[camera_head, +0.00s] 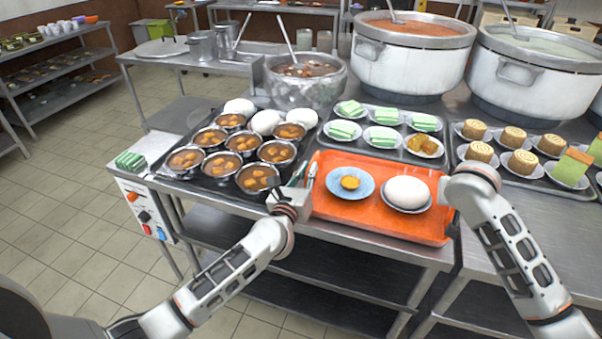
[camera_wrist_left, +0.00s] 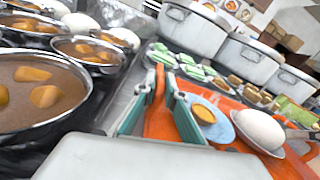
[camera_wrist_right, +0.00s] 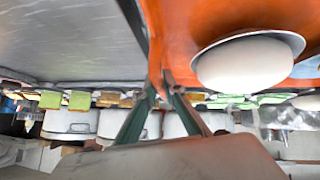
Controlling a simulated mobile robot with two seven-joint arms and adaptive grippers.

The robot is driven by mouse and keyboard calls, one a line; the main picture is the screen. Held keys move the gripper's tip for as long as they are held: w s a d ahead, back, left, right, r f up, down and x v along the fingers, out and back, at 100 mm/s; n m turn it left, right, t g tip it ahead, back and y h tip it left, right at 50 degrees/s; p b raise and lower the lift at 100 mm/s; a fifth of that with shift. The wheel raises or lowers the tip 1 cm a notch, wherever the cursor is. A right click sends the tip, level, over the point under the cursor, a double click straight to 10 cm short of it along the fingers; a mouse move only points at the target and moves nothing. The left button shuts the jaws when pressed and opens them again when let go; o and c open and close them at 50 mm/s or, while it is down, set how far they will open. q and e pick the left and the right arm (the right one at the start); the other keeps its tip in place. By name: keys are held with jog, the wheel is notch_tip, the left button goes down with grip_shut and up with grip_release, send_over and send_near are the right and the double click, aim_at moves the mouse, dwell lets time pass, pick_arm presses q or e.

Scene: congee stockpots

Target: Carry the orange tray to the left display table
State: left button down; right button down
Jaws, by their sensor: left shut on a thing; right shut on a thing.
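The orange tray (camera_head: 335,207) lies at the front of the steel counter. On it are a blue plate (camera_head: 363,195) with a small golden item (camera_head: 350,182) and a white bun (camera_head: 407,191) on a dish. My left gripper (camera_head: 305,180) is shut on the tray's left rim; its fingers straddle the rim in the left wrist view (camera_wrist_left: 158,110). My right gripper is shut on the tray's right rim; its fingers show at the rim in the right wrist view (camera_wrist_right: 162,88), while my arm hides them in the head view.
A dark tray (camera_head: 208,190) of bowls and buns sits close on the left. Trays of green cakes (camera_head: 383,137) and rolls (camera_head: 479,152) stand behind and right. Large stockpots (camera_head: 412,70) stand at the back. A shelf rack (camera_head: 62,68) is far left, past open floor (camera_head: 60,190).

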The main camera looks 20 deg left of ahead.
pick_arm(q)
jog(key=c, duration=2.2)
grip_release()
jog(key=shift+a+f, duration=0.1)
jog(key=shift+a, duration=0.1)
pick_arm(e)
jog(key=c, duration=2.2)
grip_release()
jog(key=shift+d+f, duration=0.15)
jog(key=shift+c, duration=0.2)
pick_arm(q)
jog(key=shift+o, duration=0.5)
jog(key=shift+d, duration=0.1)
pick_arm(e)
jog(key=shift+o, duration=0.5)
pick_arm(q)
jog(key=s, duration=1.2)
jog(key=shift+a, duration=0.4)
pick_arm(e)
jog(key=shift+s, duration=0.1)
jog(key=v, duration=1.2)
